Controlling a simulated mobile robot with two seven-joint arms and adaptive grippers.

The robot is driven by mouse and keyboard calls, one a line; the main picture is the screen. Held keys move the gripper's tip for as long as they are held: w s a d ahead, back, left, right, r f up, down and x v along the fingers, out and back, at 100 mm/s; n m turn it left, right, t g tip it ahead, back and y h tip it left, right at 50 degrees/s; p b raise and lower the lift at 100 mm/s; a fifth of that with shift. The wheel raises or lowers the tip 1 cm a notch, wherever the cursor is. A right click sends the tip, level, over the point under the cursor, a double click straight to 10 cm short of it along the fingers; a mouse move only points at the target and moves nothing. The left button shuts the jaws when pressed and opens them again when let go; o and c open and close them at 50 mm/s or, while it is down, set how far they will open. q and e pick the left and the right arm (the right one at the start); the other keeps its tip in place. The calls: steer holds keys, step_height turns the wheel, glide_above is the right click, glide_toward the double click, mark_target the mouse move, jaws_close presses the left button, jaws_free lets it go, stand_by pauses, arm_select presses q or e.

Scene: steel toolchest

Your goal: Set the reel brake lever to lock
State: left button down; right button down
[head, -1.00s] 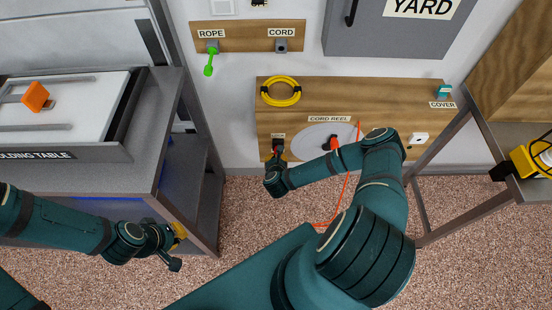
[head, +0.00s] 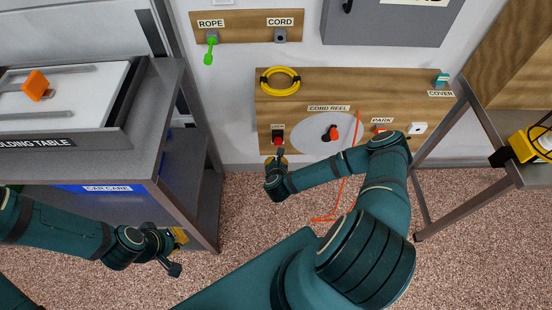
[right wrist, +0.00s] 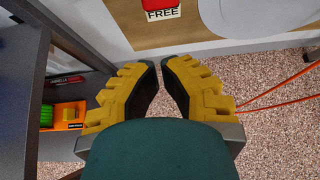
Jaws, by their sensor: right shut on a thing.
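The reel brake lever (head: 278,141) has a red handle on a dark mount at the left of the cord reel panel (head: 350,88). Its handle points down, just above the FREE label (right wrist: 162,14) in the right wrist view. My right gripper (head: 280,159) is just below the lever, apart from it. In the right wrist view its yellow fingers (right wrist: 158,64) nearly meet, with a narrow gap and nothing visible between them. My left gripper (head: 180,240) hangs at the lower left, away from the panel; its finger gap is not clear.
A yellow cord coil (head: 280,81) hangs above. A steel bench (head: 165,130) stands at left, a metal frame (head: 440,160) at right.

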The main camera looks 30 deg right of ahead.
steer(key=v, duration=0.5)
steer(key=shift+w+d+r+p, duration=0.15)
steer(key=shift+w+r+p, duration=0.1)
steer(key=shift+r+p, duration=0.15)
steer(key=a+r+n+y, duration=0.4)
steer(key=a+n+y, duration=0.4)
steer(key=a+n, duration=0.85)
steer(key=s+a+r+n+g, duration=0.1)
steer(key=s+r+n+g, duration=0.3)
steer(key=n, duration=0.8)
steer(key=s+a+r+n+g+y, duration=0.1)
steer(key=s+r+n+g, duration=0.3)
steer(key=s+n, duration=0.3)
steer(key=n, duration=0.5)
steer(key=shift+r+y, duration=0.25)
steer(key=shift+y, duration=0.05)
steer(key=shift+d, duration=0.2)
